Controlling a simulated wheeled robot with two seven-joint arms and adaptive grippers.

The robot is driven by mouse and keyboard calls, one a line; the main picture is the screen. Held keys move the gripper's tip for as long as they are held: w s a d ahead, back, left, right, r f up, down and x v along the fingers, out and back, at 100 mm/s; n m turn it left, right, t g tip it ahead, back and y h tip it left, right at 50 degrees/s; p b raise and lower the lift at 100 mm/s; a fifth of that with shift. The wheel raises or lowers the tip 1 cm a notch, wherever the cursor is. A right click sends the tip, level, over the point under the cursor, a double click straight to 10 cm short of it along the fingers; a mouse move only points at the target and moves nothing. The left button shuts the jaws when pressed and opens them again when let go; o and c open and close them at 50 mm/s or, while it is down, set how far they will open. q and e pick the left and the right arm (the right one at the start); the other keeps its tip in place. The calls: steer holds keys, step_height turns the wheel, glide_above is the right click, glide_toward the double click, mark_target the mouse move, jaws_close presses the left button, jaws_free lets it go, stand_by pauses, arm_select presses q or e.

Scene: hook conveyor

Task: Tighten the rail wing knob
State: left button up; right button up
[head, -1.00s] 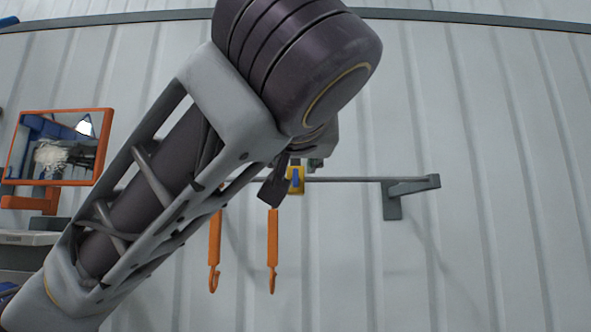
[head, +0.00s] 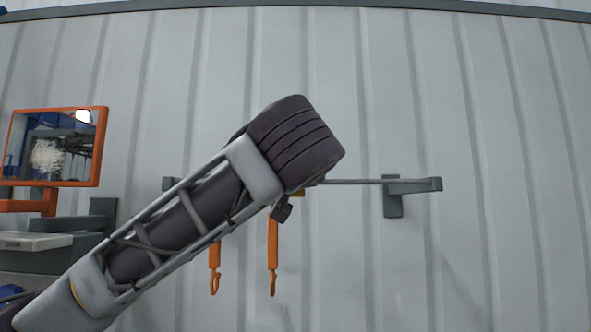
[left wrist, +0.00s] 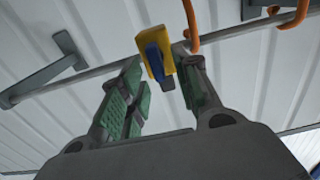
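The rail (head: 360,182) runs level along the wall, and it also shows in the left wrist view (left wrist: 105,80). On it sits a yellow block (left wrist: 150,45) with a blue wing knob (left wrist: 158,60). In the head view only a sliver of the yellow block (head: 299,193) shows; my left arm hides the knob. My left gripper (left wrist: 162,92) has its green-padded fingers spread apart. The knob lies near the fingertips, closer to the right-hand finger; contact cannot be told. In the head view only a dark part of this gripper (head: 282,210) shows. My right gripper is not in view.
Two orange hooks (head: 272,255) (head: 214,262) hang from the rail, and one hook's top (left wrist: 192,25) is close to the right-hand finger. A grey bracket (head: 393,198) holds the rail. An orange-framed screen (head: 55,184) stands at left. The wall at right is clear.

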arm_select(q)
steer(key=shift+w, duration=0.45)
jaws_close()
